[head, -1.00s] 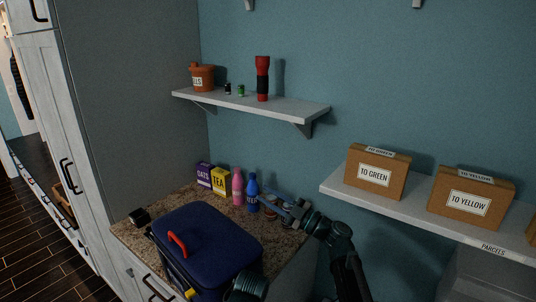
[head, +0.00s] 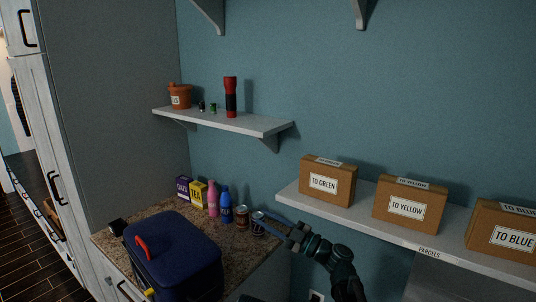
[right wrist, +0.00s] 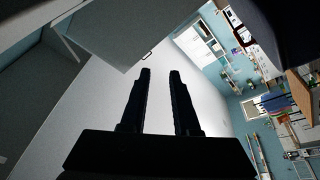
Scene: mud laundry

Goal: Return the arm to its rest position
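My right gripper (head: 285,232) reaches in from the lower right in the head view, over the right end of the granite counter (head: 262,252). In the right wrist view the two dark fingers of my right gripper (right wrist: 160,75) stand apart with nothing between them, so it is open and empty. In the head view its fingers overlap a dark can (head: 258,223); I cannot tell whether they touch it. My left gripper is not in view.
The counter holds a blue cooler box (head: 185,250) with a red handle, a purple carton (head: 183,188), a yellow tea box (head: 198,193), two bottles (head: 225,205) and a brown can (head: 241,216). The parcel shelf (head: 390,232) with cardboard boxes stands right. A flashlight (head: 231,97) stands on the upper shelf.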

